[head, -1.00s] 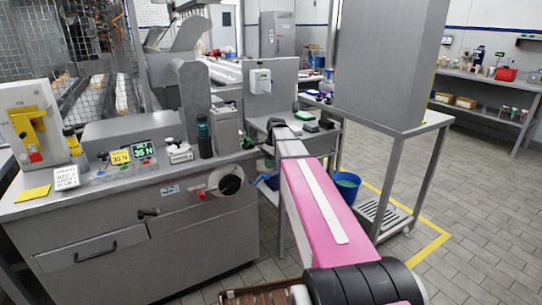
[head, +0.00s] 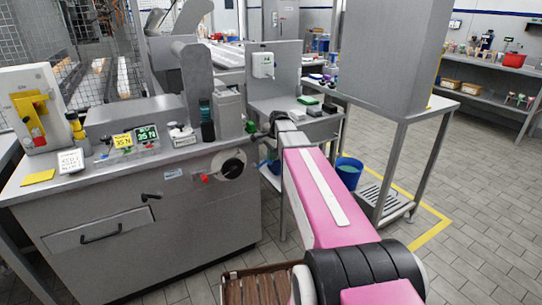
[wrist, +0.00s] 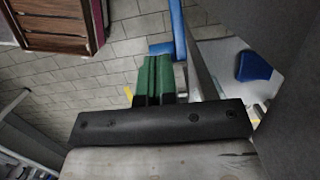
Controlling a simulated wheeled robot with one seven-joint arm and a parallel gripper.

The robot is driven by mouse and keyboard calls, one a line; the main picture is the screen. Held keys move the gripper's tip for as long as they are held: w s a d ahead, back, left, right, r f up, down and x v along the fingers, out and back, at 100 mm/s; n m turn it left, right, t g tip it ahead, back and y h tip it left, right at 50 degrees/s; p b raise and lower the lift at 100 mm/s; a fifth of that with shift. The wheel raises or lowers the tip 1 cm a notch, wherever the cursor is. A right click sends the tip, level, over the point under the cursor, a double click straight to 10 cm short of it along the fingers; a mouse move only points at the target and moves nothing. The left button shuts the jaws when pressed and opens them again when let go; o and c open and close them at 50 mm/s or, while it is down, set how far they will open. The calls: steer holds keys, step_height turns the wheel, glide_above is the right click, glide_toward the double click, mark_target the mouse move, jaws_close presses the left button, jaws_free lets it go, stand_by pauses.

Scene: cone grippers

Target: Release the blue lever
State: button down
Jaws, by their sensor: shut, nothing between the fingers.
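A blue bar (wrist: 178,34) with a short side piece shows just beyond my fingers in the wrist view. It looks like the blue lever, though its mount is hidden. My gripper (wrist: 153,82) has green fingers pressed together, with nothing between them. The fingertips look close to the bar's lower end; I cannot tell whether they touch. In the head view, my gripper (head: 252,127) is at the right end of the grey machine (head: 150,215). A small blue patch (head: 270,167) shows below it, partly hidden; I cannot tell whether it is the lever.
A brown slatted crate (head: 255,286) stands on the floor in front of the machine and also shows in the wrist view (wrist: 55,22). The tiled floor at right is open.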

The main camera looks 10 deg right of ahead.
steer(key=shift+s+f, duration=0.1)
steer(key=shift+f, duration=0.35)
steer(key=shift+r, duration=0.1)
steer(key=shift+r, duration=0.75)
steer(key=w+v, duration=0.1)
steer(key=v, duration=1.2)
steer(key=s+a+f+n+h, duration=0.1)
steer(key=s+a+f+n, duration=0.1)
steer(key=s+f+n, duration=0.5)
steer(key=s+a+f+n+h, duration=0.1)
steer(key=s+a+f+n, duration=0.2)
steer(key=s+f+n, duration=0.4)
steer(key=s+f, duration=0.9)
steer(key=f, duration=0.3)
steer(key=shift+s+a+f+t, duration=0.25)
steer(key=shift+s+a+t, duration=0.05)
steer(key=shift+s, duration=0.1)
